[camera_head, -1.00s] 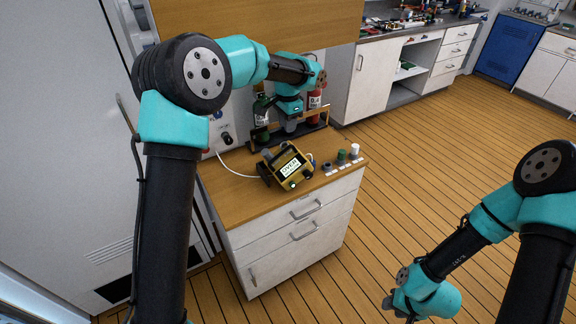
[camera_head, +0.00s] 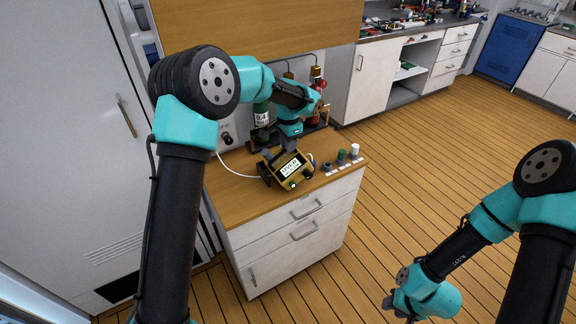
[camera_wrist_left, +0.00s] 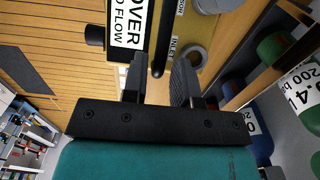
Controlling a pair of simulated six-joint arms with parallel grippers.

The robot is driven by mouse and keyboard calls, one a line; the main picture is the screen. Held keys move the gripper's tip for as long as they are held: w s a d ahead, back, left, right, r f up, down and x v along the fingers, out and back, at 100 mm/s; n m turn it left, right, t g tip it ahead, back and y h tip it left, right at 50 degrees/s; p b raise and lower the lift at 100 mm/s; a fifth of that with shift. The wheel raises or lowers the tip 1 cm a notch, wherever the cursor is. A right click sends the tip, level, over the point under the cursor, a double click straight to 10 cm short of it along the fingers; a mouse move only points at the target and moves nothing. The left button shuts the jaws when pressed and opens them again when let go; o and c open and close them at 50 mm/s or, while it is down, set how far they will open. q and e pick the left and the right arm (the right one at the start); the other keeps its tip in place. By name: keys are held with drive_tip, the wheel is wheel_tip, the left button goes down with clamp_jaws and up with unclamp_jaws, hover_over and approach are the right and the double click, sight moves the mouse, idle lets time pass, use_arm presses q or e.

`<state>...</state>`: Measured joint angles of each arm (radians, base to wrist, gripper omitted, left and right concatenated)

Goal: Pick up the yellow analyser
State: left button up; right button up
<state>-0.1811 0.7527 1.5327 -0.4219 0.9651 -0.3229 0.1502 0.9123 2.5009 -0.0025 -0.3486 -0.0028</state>
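The yellow analyser (camera_head: 294,178) stands on the wooden top of the cabinet, its lit display facing the front. It fills the top middle of the left wrist view (camera_wrist_left: 200,32), with labels and a dark handle bar (camera_wrist_left: 161,45). My left gripper (camera_head: 290,147) is just above and behind the analyser, pointing down. In the left wrist view its two fingers (camera_wrist_left: 160,85) are apart, with the handle bar's end showing between them; contact is not clear. My right gripper (camera_head: 405,308) hangs low over the floor at the right, far from the analyser; its fingers are too unclear to tell.
Gas bottles, one green (camera_head: 261,113) and one red (camera_head: 318,112), stand in a dark rack behind the analyser. Several small knobs or caps, including a green one (camera_head: 341,155), line the right of the cabinet top. A white hose (camera_head: 236,172) runs leftward from the analyser.

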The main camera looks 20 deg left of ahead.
sight(285, 162)
use_arm(q)
drive_tip(key=shift+f, duration=1.25)
drive_tip(key=shift+c, duration=0.4)
clamp_jaws()
